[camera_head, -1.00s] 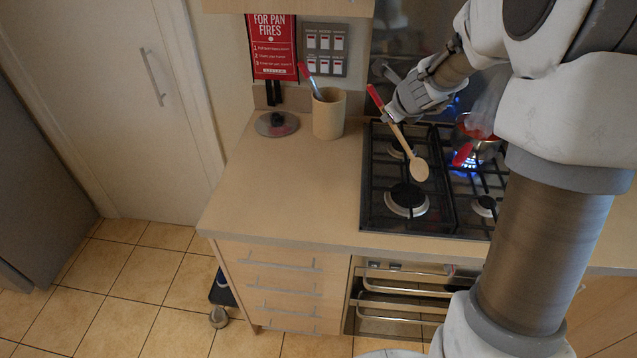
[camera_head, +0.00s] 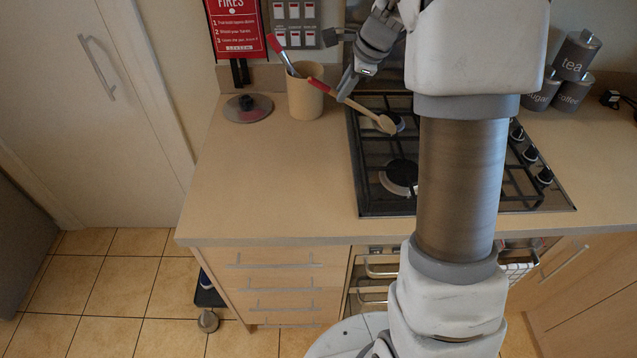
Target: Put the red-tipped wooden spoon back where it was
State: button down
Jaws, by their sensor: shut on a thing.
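The red-tipped wooden spoon (camera_head: 367,114) is tilted, with its red tip at the upper left and its bowl at the lower right, above the hob's left side. My gripper (camera_head: 346,92) is shut on its handle near the red end. The red tip shows close to the right side of the beige utensil pot (camera_head: 304,100); I cannot tell whether they touch. The pot stands upright on the worktop and holds another utensil with a red handle (camera_head: 279,50).
The black gas hob (camera_head: 372,190) lies below the spoon. A glass lid (camera_head: 247,108) lies left of the pot. Canisters (camera_head: 575,60) stand at the back right. The worktop's front left (camera_head: 260,180) is clear. My arm hides much of the hob.

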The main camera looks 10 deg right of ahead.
notch_tip(320, 180, down, 5)
jog(key=s+n+g+h+b, duration=0.2)
jog(key=s+n+b, duration=0.15)
jog(key=n, duration=0.45)
jog(key=n+t+h+b, duration=0.15)
jog(key=n+b, duration=0.35)
jog(key=n, duration=0.5)
send_over(320, 195)
jog(key=s, duration=0.1)
jog(key=shift+t, duration=0.25)
jog(key=f, duration=1.2)
jog(key=shift+s+a, duration=0.15)
jog(key=shift+s, duration=0.05)
jog(key=shift+f+b, duration=0.35)
jog(key=shift+f, duration=1.7)
jog(key=c, duration=0.9)
grip_release()
jog(key=shift+o, duration=0.2)
